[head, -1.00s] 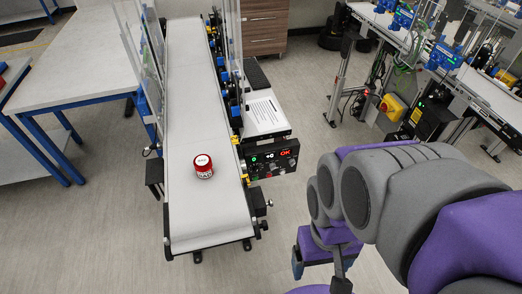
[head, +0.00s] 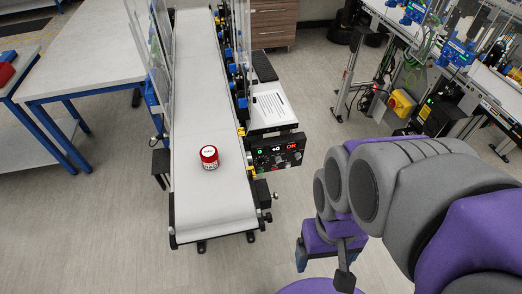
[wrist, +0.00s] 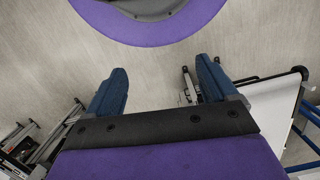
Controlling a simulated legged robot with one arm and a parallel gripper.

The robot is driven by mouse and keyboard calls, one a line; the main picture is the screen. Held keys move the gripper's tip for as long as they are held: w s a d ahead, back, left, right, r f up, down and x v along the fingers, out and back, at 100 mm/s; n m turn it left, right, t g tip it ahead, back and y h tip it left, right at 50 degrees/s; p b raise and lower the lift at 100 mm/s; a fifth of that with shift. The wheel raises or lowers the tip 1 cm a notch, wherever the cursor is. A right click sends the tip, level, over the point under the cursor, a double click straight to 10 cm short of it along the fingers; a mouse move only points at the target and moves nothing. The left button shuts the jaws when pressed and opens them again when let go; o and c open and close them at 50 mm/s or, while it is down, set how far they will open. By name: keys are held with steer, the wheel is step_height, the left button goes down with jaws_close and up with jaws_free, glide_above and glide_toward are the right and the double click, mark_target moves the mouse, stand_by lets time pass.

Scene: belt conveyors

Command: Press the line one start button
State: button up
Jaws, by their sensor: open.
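The line's control panel (head: 276,155) is a black box on the right side of the near conveyor, with a lit green indicator at its left, a red OK display and several small knobs or buttons. Which of these is the start button is too small to tell. My gripper (head: 322,262) is right of and nearer than the panel, low over the floor and apart from it. In the wrist view my gripper (wrist: 160,85) is open and empty, its two blue fingers wide apart over bare floor. The panel does not show clearly in the wrist view.
A red and white jar (head: 209,157) stands on the near conveyor belt (head: 200,80). A shelf with a paper sheet (head: 270,108) is behind the panel. A grey table (head: 85,70) is at left, and a second line (head: 420,60) at right. Floor between is clear.

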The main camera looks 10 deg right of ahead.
stand_by(0.4)
jaws_close()
stand_by(0.7)
stand_by(0.8)
